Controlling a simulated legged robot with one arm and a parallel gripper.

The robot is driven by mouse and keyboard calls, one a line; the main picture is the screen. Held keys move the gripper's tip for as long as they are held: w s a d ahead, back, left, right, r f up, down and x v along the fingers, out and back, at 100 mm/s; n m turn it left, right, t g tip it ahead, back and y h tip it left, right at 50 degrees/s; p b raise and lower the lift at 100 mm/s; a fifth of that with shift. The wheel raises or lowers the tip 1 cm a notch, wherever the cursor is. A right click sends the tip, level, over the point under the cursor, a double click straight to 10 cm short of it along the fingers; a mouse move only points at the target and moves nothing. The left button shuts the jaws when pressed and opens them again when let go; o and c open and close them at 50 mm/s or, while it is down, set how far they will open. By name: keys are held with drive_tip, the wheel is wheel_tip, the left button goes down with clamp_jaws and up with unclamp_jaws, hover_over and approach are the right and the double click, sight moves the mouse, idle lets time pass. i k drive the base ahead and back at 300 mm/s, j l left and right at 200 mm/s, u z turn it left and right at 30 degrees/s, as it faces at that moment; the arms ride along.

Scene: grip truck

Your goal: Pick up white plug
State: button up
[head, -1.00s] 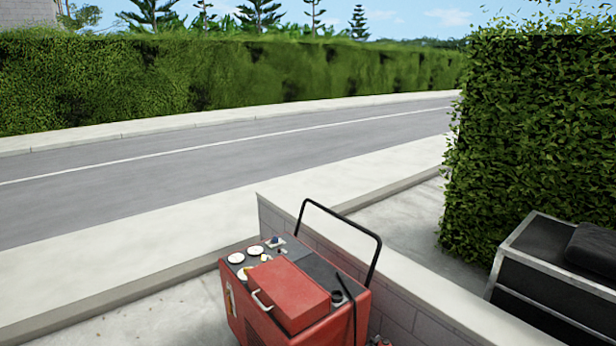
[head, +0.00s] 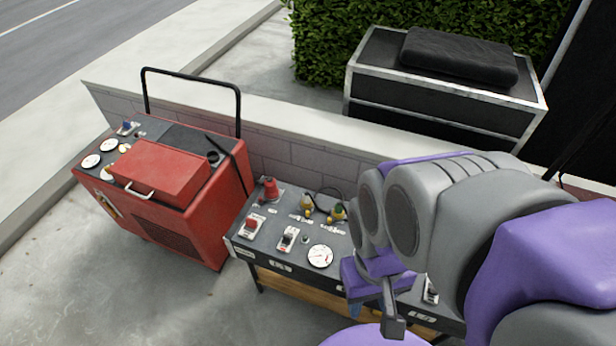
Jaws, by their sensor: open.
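I cannot make out a white plug in the head view. A dark control bench (head: 270,262) has a red knob-like part (head: 270,189), two yellow connectors with a black cable (head: 322,208), switches (head: 287,239) and a round white gauge (head: 320,256) on its top. My gripper (head: 378,312), at the end of my purple and grey arm, is open over the front of the bench, right of the gauge. My arm hides the right part of the bench top.
A red machine (head: 160,172) with a black handle stands left of the bench. A low block wall (head: 290,155) runs behind both. A black case (head: 430,108) stands beyond the wall by a hedge (head: 335,45). Bare pavement (head: 110,290) is at the front left.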

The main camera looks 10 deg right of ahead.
sight(307, 199)
drive_tip(key=z, duration=1.55)
drive_tip(key=u, duration=1.55)
drive_tip(key=i+j+z, duration=0.2)
drive_tip(key=i+j, duration=0.15)
drive_tip(key=j, duration=0.3)
drive_tip(key=i+j+z, duration=0.1)
drive_tip(key=j, duration=0.25)
drive_tip(key=i+j+z, duration=0.1)
drive_tip(key=j, duration=0.25)
drive_tip(key=i+j+z, duration=0.1)
drive_tip(key=j, duration=0.25)
drive_tip(key=i+j+z, duration=0.1)
drive_tip(key=j, duration=0.3)
drive_tip(key=i, duration=0.1)
